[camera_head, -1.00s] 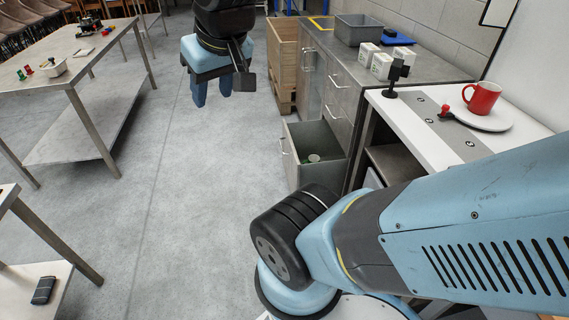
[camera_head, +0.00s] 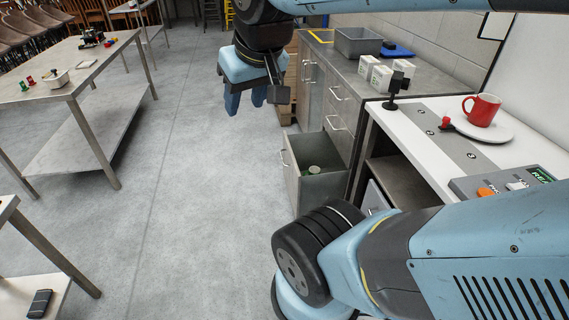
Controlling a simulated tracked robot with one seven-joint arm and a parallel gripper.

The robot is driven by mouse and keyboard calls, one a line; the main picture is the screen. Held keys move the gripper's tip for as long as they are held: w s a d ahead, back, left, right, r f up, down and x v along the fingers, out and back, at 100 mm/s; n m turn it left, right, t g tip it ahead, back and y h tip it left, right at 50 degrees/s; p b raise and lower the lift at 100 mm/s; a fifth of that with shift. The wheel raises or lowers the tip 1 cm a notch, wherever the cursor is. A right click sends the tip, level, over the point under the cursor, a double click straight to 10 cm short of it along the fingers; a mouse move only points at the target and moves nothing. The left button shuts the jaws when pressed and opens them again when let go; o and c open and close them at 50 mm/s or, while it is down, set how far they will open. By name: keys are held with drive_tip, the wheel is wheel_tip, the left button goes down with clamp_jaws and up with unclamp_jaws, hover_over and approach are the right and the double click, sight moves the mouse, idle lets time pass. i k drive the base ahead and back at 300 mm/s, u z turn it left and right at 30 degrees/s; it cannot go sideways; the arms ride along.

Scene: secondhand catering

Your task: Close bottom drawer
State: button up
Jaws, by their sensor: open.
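The bottom drawer (camera_head: 293,178) of the grey metal cabinet (camera_head: 343,133) stands pulled out toward the left, with a bar handle on its front. The upper drawers of the cabinet look shut.
A white-topped table (camera_head: 418,128) with a red mug (camera_head: 482,109) on a plate stands right of the cabinet. White boxes (camera_head: 381,79) and a grey bin (camera_head: 358,41) sit on the cabinet top. A steel table (camera_head: 60,75) stands at left. The floor (camera_head: 190,190) between is clear.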

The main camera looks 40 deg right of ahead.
sight(301, 151)
drive_tip(key=z, duration=0.55)
drive_tip(key=i, duration=1)
drive_tip(key=z, duration=0.5)
